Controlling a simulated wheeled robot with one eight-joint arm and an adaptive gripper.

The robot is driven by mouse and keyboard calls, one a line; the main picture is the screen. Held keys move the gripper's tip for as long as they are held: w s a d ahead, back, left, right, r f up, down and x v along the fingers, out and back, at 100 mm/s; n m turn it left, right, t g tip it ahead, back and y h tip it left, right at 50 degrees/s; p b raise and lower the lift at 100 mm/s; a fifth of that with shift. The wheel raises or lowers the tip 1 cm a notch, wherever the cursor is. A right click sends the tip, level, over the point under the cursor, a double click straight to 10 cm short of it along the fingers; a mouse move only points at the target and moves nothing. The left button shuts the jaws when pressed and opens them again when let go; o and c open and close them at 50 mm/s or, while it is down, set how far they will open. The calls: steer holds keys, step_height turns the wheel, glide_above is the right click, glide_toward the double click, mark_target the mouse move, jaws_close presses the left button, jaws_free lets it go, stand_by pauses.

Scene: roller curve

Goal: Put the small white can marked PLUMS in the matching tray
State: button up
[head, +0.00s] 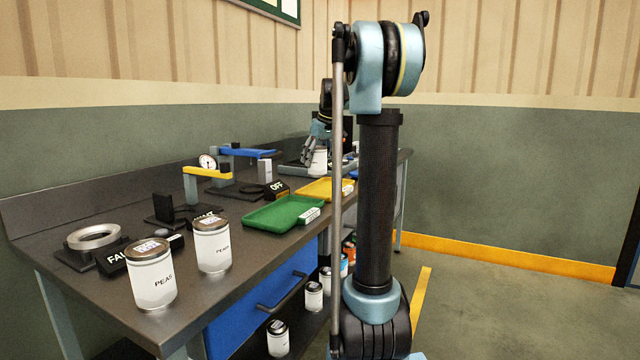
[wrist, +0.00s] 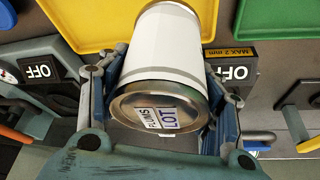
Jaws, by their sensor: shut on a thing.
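A white can (wrist: 167,50) has a metal lid whose label reads PLUMS and LOT. My gripper (wrist: 165,75) is shut on it, with a blue-grey finger on each side. In the head view the can (head: 320,163) shows below my gripper (head: 318,148), over the far part of the bench. A green tray (head: 284,213) and a yellow tray (head: 322,189) lie along the front of the bench, each with a small white label too small to read. The wrist view shows the yellow tray (wrist: 80,22) left of the can and the green tray (wrist: 268,18) right.
Two white cans marked PEAS (head: 153,279) (head: 213,248) stand at the near end of the bench (head: 255,255). Gauges and fixtures, including a yellow bar (head: 205,171) and a blue bar (head: 247,152), stand behind the trays. Several cans sit on a lower shelf.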

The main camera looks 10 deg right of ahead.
mark_target(325, 148)
steer(key=f, duration=0.3)
steer(key=shift+w+d+f, duration=0.1)
steer(key=shift+d+f, duration=0.05)
steer(key=shift+d, duration=0.1)
steer(key=shift+f, duration=1.95)
steer(key=o, duration=1.5)
steer(key=v, duration=1.2)
steer(key=shift+s, duration=0.25)
